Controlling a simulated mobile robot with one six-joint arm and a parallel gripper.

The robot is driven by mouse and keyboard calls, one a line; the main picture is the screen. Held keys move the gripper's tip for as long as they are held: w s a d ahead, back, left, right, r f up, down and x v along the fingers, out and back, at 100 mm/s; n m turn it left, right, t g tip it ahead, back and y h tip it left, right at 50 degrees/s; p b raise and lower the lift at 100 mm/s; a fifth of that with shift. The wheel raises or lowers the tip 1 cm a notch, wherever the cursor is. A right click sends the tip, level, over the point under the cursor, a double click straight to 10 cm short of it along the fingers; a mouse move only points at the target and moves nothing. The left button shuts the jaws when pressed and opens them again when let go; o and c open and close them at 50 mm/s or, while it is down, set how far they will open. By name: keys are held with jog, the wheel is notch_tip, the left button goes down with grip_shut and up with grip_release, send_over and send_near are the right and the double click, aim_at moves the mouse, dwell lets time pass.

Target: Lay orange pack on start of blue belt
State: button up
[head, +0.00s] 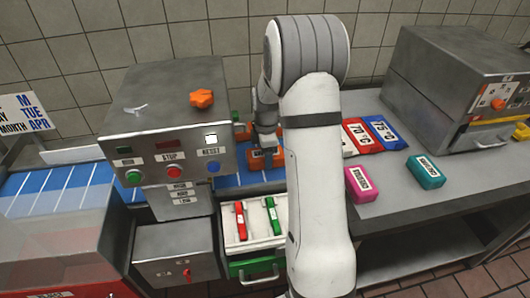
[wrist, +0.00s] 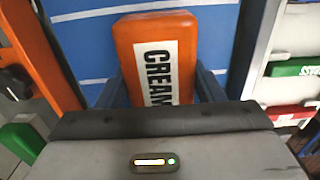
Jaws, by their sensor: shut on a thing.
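The orange pack (wrist: 127,45) has a white label reading CREAM. In the wrist view it lies between the two fingers of my gripper (wrist: 160,88), which is shut on it. The blue belt (wrist: 85,12), crossed by white lines, shows behind the pack. In the head view my gripper (head: 265,142) points down behind the arm, with the orange pack (head: 258,162) under it at the belt's right stretch (head: 234,181). Whether the pack touches the belt or hangs just above it, I cannot tell. My arm hides part of this area.
A grey control machine (head: 165,120) with buttons and an orange knob straddles the belt to the left. Red and blue packs, a pink box (head: 359,185) and a teal box (head: 426,172) lie on the right counter.

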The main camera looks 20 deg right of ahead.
dwell(0.4)
jog(key=o, duration=1.1)
jog(key=shift+r, duration=0.1)
notch_tip(320, 180, up, 8)
jog(key=shift+f, duration=0.2)
jog(key=shift+f, duration=0.1)
